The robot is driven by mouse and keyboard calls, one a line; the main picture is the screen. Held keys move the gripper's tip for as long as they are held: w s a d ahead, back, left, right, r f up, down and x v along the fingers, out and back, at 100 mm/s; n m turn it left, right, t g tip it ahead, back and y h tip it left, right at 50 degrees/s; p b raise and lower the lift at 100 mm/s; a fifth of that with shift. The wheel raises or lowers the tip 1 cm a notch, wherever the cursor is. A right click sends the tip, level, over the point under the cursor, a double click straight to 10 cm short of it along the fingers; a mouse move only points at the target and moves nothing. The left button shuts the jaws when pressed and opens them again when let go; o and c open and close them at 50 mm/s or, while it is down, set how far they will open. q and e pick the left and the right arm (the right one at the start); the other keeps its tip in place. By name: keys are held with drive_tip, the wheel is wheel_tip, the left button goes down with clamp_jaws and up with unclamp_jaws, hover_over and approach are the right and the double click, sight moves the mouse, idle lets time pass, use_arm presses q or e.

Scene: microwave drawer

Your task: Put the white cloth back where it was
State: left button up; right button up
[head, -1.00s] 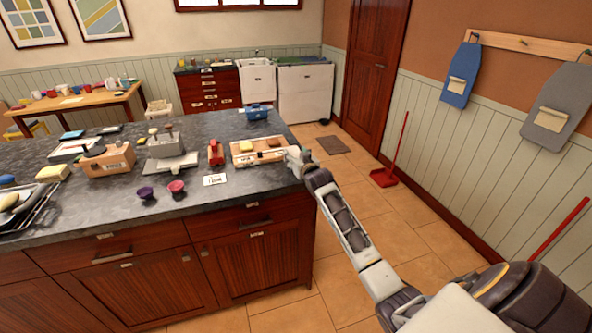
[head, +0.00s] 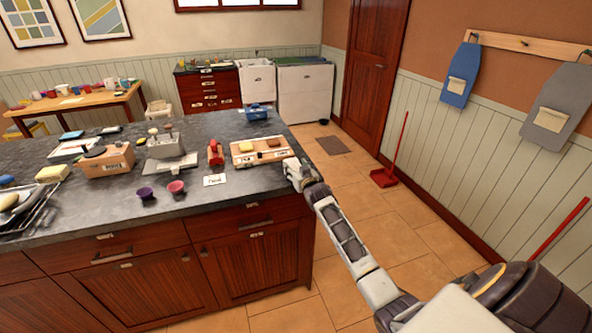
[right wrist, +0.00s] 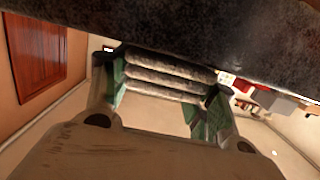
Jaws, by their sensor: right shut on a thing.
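My right gripper (head: 294,170) is at the right edge of the grey stone counter, beside the wooden tray. In the right wrist view my right gripper (right wrist: 162,82) is shut on a folded, layered pale bundle, which looks like the white cloth (right wrist: 166,77). Its layers show as several greyish-white rolls between the green-lined fingers. In the head view I cannot tell the cloth apart from the gripper. My left gripper is not in view.
The counter (head: 240,187) has bare stone at its front right. A wooden tray (head: 240,161) with two sponges stands near the right edge, with a red object (head: 215,154) to its left.

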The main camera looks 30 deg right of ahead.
drive_tip(key=shift+f, duration=0.25)
drive_tip(key=o, duration=0.9)
drive_tip(key=shift+c, duration=0.2)
drive_tip(key=shift+r, duration=0.15)
drive_tip(key=v, duration=1.2)
idle(0.9)
